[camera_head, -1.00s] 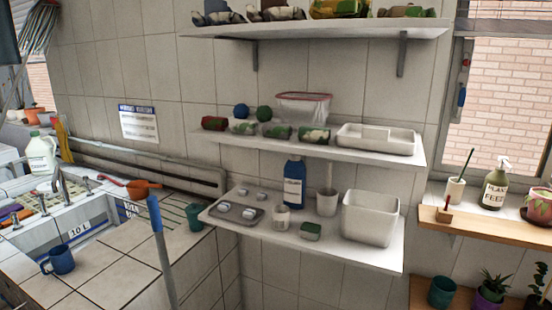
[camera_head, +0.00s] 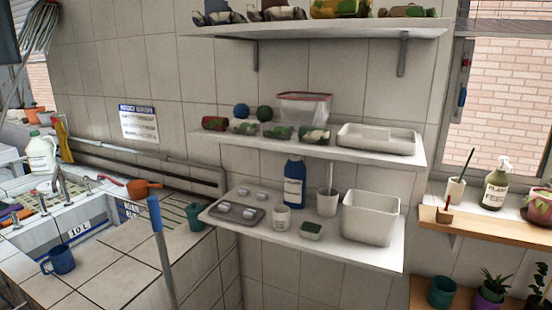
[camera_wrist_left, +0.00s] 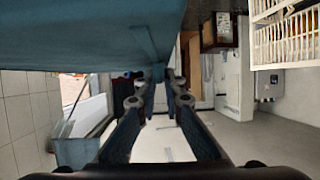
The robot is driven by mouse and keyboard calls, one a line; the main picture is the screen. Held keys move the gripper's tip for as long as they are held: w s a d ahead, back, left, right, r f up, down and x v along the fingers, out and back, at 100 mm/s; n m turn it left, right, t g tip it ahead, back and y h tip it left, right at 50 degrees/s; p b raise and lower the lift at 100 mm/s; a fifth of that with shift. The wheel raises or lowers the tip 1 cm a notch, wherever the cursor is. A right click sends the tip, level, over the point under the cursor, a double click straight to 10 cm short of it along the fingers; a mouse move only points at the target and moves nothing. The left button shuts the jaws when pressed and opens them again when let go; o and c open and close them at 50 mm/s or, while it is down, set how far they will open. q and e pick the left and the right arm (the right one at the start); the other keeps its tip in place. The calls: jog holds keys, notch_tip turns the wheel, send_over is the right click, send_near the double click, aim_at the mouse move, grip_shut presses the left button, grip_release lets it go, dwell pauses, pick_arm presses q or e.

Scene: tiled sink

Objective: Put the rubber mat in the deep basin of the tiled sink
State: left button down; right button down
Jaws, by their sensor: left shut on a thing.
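In the left wrist view my left gripper (camera_wrist_left: 160,78) is shut on a broad, flat blue-teal sheet (camera_wrist_left: 80,40), which looks like the rubber mat. The sheet fills the upper left of that view and its far edges are out of frame. The tiled sink (camera_head: 115,275) is at the left of the head view, with a basin edged in blue (camera_head: 75,236) partly in view. I cannot tell how deep this basin is. Neither gripper shows in the head view, and my right gripper is in no view.
A blue mug (camera_head: 60,260), an orange pan (camera_head: 145,188) and a green cup (camera_head: 194,216) stand on the tiled sink top. A blue-topped pole (camera_head: 156,225) rises in front. Loaded wall shelves (camera_head: 300,240) fill the middle. A white crate (camera_wrist_left: 285,40) shows in the wrist view.

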pick_arm(q)
jog(key=w+d+f+m+t+h, duration=0.3)
jog(key=d+f+m+t+h, duration=0.35)
jog(key=d, duration=0.45)
jog(key=w+d+f+m+t+h, duration=0.3)
jog(key=d+f+m+h, duration=0.2)
jog(key=d+f+m, duration=0.5)
jog(key=s+d+f+m+g+h, duration=0.1)
jog(key=s+d+m+g+h, duration=0.1)
jog(key=d, duration=1)
jog(key=s+d+f+m+g+h, duration=0.2)
jog(key=s+d+h, duration=0.4)
jog(key=d, duration=0.7)
jog(key=s+d+f+m+g+h, duration=0.1)
jog(key=s+d+m+h, duration=0.3)
jog(key=d, duration=0.8)
jog(key=shift+s+d+f+m+g, duration=0.25)
jog(key=shift+s+d+m+g, duration=0.1)
jog(key=shift+s+d+g, duration=0.1)
jog(key=shift+a, duration=0.15)
jog(key=shift+w, duration=0.1)
